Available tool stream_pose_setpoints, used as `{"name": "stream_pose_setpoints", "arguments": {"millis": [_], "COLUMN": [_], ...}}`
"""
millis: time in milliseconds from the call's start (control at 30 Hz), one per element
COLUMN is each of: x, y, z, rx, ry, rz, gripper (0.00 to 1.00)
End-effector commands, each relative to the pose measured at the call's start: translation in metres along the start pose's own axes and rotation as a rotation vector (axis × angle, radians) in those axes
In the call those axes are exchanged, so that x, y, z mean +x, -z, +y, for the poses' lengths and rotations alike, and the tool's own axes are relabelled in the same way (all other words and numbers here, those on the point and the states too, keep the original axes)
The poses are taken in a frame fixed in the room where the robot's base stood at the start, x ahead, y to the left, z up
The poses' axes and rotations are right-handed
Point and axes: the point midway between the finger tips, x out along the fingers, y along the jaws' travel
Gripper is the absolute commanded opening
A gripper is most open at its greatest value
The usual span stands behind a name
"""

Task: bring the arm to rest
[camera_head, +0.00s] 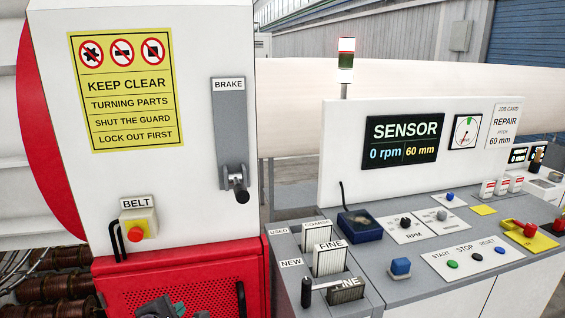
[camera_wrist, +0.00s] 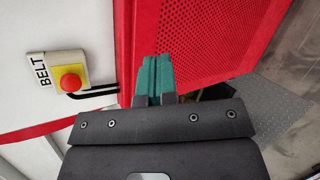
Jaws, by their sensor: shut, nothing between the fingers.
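My gripper shows at the bottom of the head view (camera_head: 160,307), in front of the red perforated panel (camera_head: 190,275). In the wrist view my gripper (camera_wrist: 153,66) has its two teal fingers together, with nothing between them. The red panel (camera_wrist: 205,35) is behind the fingertips there. I cannot tell the exact distance between them. Most of my arm is out of the head view.
The BELT box (camera_head: 139,222) with its red button is on the white cabinet, above left of my gripper. A BRAKE lever (camera_head: 236,188) is higher up. The grey console (camera_head: 430,258) with buttons, card slots and a blue box (camera_head: 360,224) is at right.

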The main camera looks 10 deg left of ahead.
Motion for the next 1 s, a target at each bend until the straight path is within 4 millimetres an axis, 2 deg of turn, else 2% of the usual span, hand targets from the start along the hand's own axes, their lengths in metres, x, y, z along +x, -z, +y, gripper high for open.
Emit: {"name": "stream_pose_setpoints", "arguments": {"millis": [33, 133, 200, 300, 400, 533, 600, 700, 1000], "x": [0.017, 0.044, 0.053, 0.052, 0.048, 0.050, 0.052, 0.053, 0.054], "y": [-0.034, -0.098, -0.147, -0.210, -0.267, -0.332, -0.355, -0.368, -0.369], "z": [-0.030, -0.094, -0.141, -0.196, -0.236, -0.271, -0.282, -0.289, -0.289], "rx": [0.193, 0.622, 0.931, 1.310, 1.574, 1.761, 1.813, 1.844, 1.842], "ry": [0.142, 0.450, 0.670, 0.931, 1.094, 1.118, 1.109, 1.103, 1.100], "rz": [-0.027, -0.128, -0.239, -0.397, -0.498, -0.586, -0.627, -0.651, -0.651], "gripper": [0.00, 0.00, 0.00, 0.00, 0.00, 0.00, 0.00, 0.00, 0.00]}}
